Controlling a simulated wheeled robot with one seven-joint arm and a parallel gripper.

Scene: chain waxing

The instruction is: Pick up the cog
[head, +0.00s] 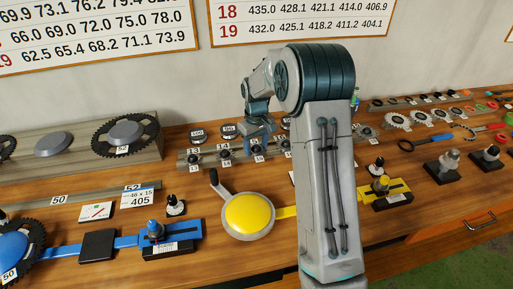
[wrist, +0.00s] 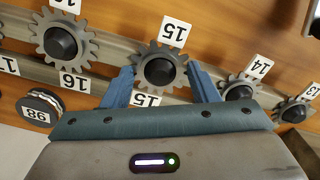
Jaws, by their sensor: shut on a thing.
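The cog (wrist: 160,70), a grey toothed wheel with a black hub, sits between the two blue fingers of my gripper (wrist: 161,78) in the wrist view. Labels reading 15 lie above and below it. The fingers are shut on its two sides. The cog still appears at its place on the grey rail, and I cannot tell whether it is lifted. In the head view my gripper (head: 258,134) reaches down at the rail, and it largely hides the cog.
A larger cog marked 16 (wrist: 62,42) and smaller cogs marked 14 (wrist: 238,91) and 13 (wrist: 292,110) stand on the same rail, close by. A black disc marked 98 (wrist: 40,106) is near.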

